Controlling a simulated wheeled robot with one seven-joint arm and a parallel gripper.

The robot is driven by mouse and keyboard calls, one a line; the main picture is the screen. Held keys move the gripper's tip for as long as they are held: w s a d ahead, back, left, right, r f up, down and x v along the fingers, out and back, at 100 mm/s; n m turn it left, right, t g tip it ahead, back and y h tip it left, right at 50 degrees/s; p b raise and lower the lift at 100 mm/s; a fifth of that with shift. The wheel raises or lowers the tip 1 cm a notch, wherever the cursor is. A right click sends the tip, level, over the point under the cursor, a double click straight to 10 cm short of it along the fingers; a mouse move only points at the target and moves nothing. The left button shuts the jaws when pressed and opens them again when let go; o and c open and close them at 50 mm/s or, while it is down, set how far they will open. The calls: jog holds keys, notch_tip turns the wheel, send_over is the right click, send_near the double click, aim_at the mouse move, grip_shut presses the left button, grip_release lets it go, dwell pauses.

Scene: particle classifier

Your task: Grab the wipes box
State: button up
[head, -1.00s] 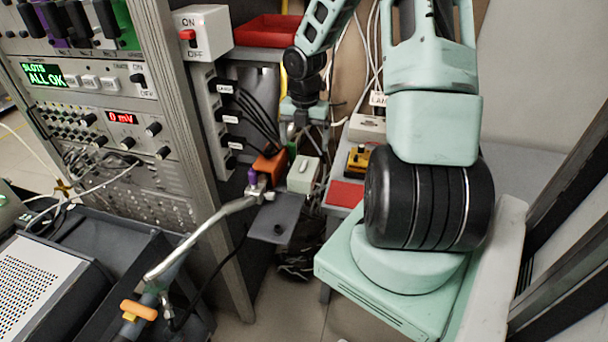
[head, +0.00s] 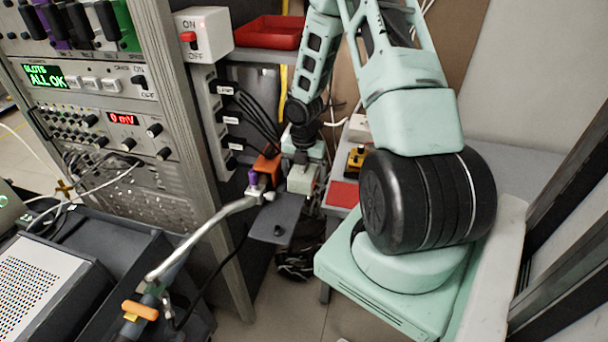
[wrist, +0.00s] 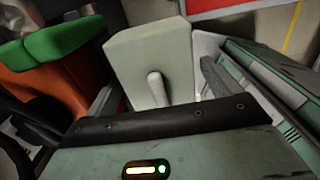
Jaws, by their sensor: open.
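The wipes box appears to be the pale grey-green box (head: 302,184) with a small white piece on its face. In the wrist view the box (wrist: 142,55) fills the middle, close ahead. My gripper (head: 303,165) is low over the box in the head view, and its body hides part of it. In the wrist view my gripper (wrist: 160,88) is open, with one finger left of the box and one right of it. I cannot tell whether either finger touches the box.
An orange box (head: 267,168) stands close to the left; the wrist view shows an orange body (wrist: 45,85) with a green top (wrist: 62,40). A grey plate (head: 275,218) and metal rod (head: 205,235) are nearer. Black cables (head: 255,110) hang at the rack.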

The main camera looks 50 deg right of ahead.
jog(key=c, duration=1.1)
jog(key=shift+r, duration=0.1)
jog(key=shift+c, duration=0.2)
